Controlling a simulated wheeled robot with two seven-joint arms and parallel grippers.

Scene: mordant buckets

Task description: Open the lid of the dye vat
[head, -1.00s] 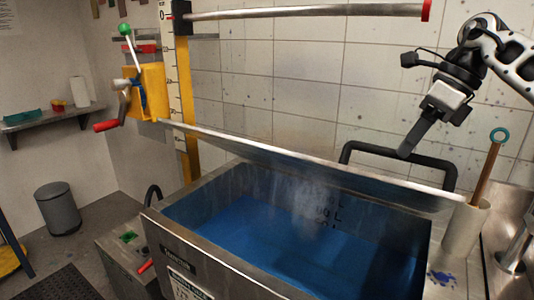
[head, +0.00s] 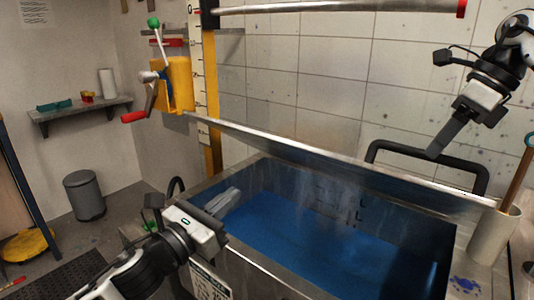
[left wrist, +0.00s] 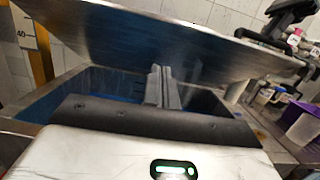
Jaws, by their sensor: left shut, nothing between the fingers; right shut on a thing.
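The dye vat (head: 262,165) is an open steel basin with blue dye (head: 300,232) in it. Its steel lid (head: 330,155) stands raised and tilted along the back of the vat, and also shows in the left wrist view (left wrist: 150,40). A black bar handle (head: 484,180) stands up behind the lid's edge. My right gripper (head: 436,150) is shut on the handle, its fingers partly overlapping it. My left gripper (head: 228,198) is shut and empty over the vat's left part, its fingers together in the left wrist view (left wrist: 163,85), apart from the lid.
A wooden-handled tool (head: 519,175) stands in a pale cylinder (head: 492,235) right of the vat. A yellow crank box (head: 180,84) is on the post at the back left. An overhead bar (head: 340,7) spans above. Purple and white containers (left wrist: 298,122) stand right in the left wrist view.

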